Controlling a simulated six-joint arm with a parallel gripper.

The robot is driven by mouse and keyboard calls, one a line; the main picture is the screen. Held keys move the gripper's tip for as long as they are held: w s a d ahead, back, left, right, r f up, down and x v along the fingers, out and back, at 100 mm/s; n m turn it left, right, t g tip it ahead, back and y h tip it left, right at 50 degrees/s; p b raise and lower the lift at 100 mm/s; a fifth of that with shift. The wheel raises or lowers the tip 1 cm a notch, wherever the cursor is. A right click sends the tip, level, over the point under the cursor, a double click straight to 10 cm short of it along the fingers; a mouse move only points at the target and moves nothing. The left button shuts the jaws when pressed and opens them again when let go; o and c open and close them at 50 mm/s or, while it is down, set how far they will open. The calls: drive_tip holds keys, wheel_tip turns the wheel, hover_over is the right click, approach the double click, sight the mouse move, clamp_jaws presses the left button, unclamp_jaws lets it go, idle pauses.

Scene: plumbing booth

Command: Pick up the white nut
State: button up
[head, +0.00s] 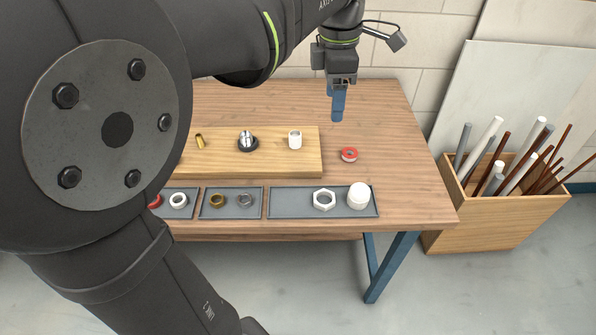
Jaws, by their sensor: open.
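The white nut (324,193) is a hexagonal ring lying flat in the right-hand grey tray (285,209), at the front of the wooden table. A white cap-like cylinder (358,195) stands just to its right in the same tray. My gripper (338,112) hangs over the back right of the table, well behind the nut and apart from it. Its blue fingers point down and hold nothing that I can see. The fingers overlap in this view, so the gap between them is hard to see.
A wooden board (262,165) carries a brass piece (200,141), a chrome fitting (247,140) and a white sleeve (295,139). Two smaller trays with rings sit left. A pipe-filled crate (495,236) stands right.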

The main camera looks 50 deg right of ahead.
drive_tip(key=w+a+f+n+h, duration=0.1)
drive_tip(key=a+f+n+h, duration=0.15)
drive_tip(key=f, duration=0.45)
drive_tip(key=a+f+n+h, duration=0.1)
drive_tip(key=a+f+n, duration=0.15)
drive_tip(key=f, duration=0.45)
approach(326, 201)
drive_tip(key=shift+w+d+f+n+g+y, duration=0.25)
drive_tip(key=shift+d+f+n+g, duration=0.15)
drive_tip(key=shift+d+f, duration=0.1)
drive_tip(key=x, duration=0.3)
drive_tip(key=shift+a+f, duration=0.15)
drive_tip(key=shift+f, duration=0.2)
drive_tip(key=shift+x, duration=0.8)
drive_tip(key=c, duration=0.7)
